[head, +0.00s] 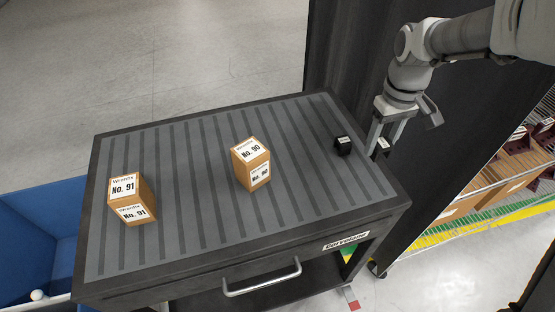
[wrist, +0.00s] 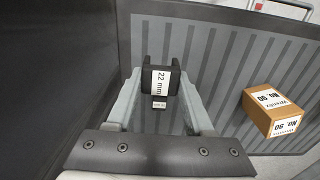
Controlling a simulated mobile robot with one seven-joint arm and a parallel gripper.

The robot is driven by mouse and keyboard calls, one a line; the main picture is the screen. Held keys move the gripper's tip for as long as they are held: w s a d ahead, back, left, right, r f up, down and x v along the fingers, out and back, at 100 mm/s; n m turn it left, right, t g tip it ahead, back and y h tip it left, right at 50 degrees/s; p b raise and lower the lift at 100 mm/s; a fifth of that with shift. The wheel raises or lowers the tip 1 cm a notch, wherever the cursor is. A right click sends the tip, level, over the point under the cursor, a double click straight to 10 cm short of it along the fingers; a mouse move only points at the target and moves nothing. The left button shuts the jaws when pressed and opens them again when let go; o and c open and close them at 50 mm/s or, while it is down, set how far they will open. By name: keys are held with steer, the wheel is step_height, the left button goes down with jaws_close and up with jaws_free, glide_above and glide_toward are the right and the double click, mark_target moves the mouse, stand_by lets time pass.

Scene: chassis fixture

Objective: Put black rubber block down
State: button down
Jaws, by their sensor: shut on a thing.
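My gripper (head: 381,151) reaches down by the right edge of the cart top (head: 205,205), its fingers shut on a black block. In the wrist view the held black rubber block (wrist: 161,79) sits between the fingertips, with a white "22 mm" label facing me. A smaller white label shows just below it. In the head view the held block's white label (head: 383,143) shows between the fingers. I cannot tell how high it is above the cart. Another small black block (head: 343,146) with a pale label stands on the cart, just left of my gripper.
Box No. 90 (head: 251,165) stands mid-cart and also shows in the wrist view (wrist: 284,112). Box No. 91 (head: 131,199) stands at the left. The striped top between them is clear. A dark panel (head: 350,50) rises behind. A blue bin (head: 40,225) is at the far left.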

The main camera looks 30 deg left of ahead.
glide_above(319, 180)
step_height(319, 180, down, 7)
steer(key=shift+b, duration=0.35)
steer(key=shift+f, duration=2)
steer(key=shift+f, duration=0.15)
steer(key=shift+c, duration=1.4)
jaws_free()
step_height(319, 180, up, 12)
steer(key=shift+r+p, duration=0.2)
steer(key=shift+p, duration=0.25)
